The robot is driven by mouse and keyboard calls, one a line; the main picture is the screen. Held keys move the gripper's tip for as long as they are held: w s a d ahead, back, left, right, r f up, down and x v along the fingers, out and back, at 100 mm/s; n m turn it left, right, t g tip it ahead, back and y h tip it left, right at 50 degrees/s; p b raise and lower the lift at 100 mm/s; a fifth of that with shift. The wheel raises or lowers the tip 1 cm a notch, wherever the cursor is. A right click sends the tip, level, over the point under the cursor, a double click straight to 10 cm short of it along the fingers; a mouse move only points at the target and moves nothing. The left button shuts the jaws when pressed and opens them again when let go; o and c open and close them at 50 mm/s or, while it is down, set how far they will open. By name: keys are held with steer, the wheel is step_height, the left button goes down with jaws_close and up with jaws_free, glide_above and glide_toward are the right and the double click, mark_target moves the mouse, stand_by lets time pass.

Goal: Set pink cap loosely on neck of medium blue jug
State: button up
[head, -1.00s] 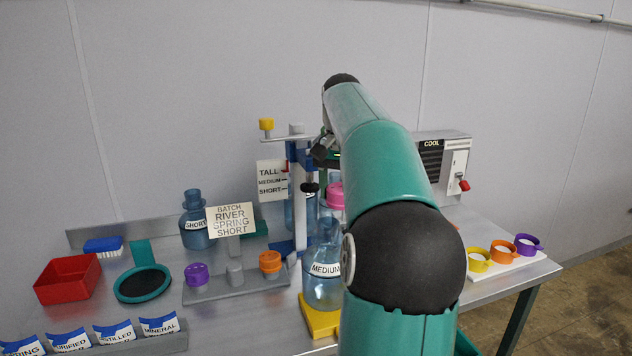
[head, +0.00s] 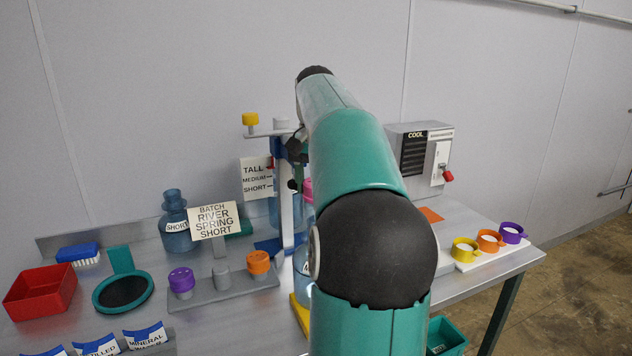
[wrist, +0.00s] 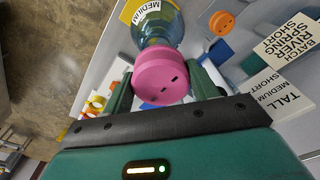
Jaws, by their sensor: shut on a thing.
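The pink cap (wrist: 160,78) is held between the two green fingers of my gripper (wrist: 163,86) in the wrist view. The medium blue jug (wrist: 158,28), with its MEDIUM label, stands just beyond the cap on a yellow base (wrist: 130,10). The cap hides the jug's neck, so I cannot tell whether they touch. In the head view only a sliver of the pink cap (head: 308,189) and the left side of the medium jug (head: 302,286) show beside my arm.
A blue stand with a height sign (head: 257,178) is close to the left of my arm. The short jug (head: 176,222), batch sign (head: 215,220) and cap rack (head: 222,289) stand further left. The cooler box (head: 420,155) and scoop tray (head: 489,252) are right.

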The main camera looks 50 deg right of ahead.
steer(key=shift+s+f, duration=0.3)
steer(key=shift+w+f, duration=0.2)
steer(key=shift+f, duration=0.25)
steer(key=shift+s+f, duration=0.1)
steer(key=shift+f, duration=2.9)
steer(key=o, duration=1.4)
steer(key=shift+c, duration=0.2)
